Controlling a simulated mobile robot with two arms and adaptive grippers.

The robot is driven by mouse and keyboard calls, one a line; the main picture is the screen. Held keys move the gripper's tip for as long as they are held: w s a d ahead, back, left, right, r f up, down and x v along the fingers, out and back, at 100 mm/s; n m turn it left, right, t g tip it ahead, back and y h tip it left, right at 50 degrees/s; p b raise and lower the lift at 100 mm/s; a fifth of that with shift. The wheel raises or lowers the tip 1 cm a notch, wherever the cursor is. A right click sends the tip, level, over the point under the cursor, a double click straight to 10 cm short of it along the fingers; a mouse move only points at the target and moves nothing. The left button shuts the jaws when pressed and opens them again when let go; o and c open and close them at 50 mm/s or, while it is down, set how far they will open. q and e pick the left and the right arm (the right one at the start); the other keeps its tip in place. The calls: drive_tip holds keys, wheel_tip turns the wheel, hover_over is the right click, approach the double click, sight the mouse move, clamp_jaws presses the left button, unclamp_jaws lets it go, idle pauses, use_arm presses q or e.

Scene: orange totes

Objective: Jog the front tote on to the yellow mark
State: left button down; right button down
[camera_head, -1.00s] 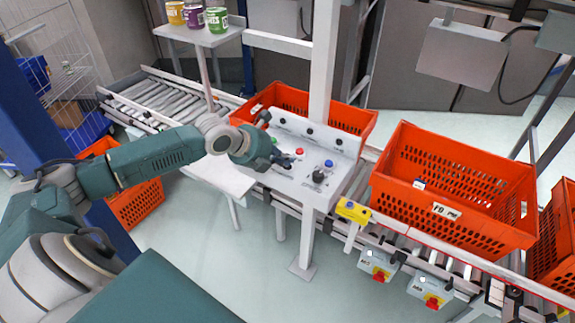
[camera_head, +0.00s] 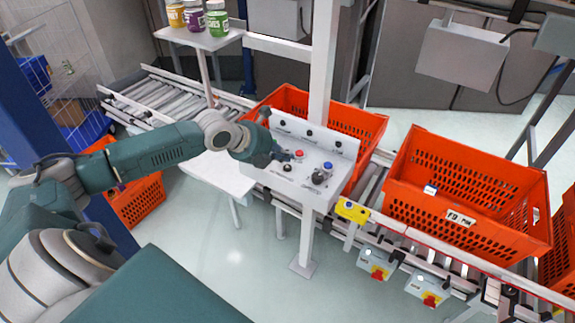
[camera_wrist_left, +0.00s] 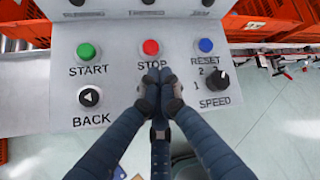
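The orange tote with a white label (camera_head: 470,195) stands on the roller conveyor right of the post. Another orange tote (camera_head: 360,120) stands partly hidden behind the button panel (camera_head: 300,190). A yellow block (camera_head: 352,211) sits on the conveyor's near rail; I cannot tell if it is the mark. My left gripper (camera_head: 287,156) is shut and empty over the panel. In the left wrist view its fingertips (camera_wrist_left: 160,72) are just below the red STOP button (camera_wrist_left: 151,47), between the BACK button (camera_wrist_left: 89,96) and SPEED knob (camera_wrist_left: 217,79). Contact is unclear. My right gripper is out of view.
The green START button (camera_wrist_left: 89,52) and blue RESET button (camera_wrist_left: 205,45) flank STOP. A third tote (camera_head: 565,245) is cut off at the right edge. Grey switch boxes (camera_head: 377,264) hang below the rail. A white post (camera_head: 322,70) rises behind the panel.

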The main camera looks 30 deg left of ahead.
sight(284, 168)
use_arm(q)
wheel_tip(284, 168, up, 4)
drive_tip(key=p, duration=0.3)
drive_tip(key=shift+r, duration=0.15)
idle(0.7)
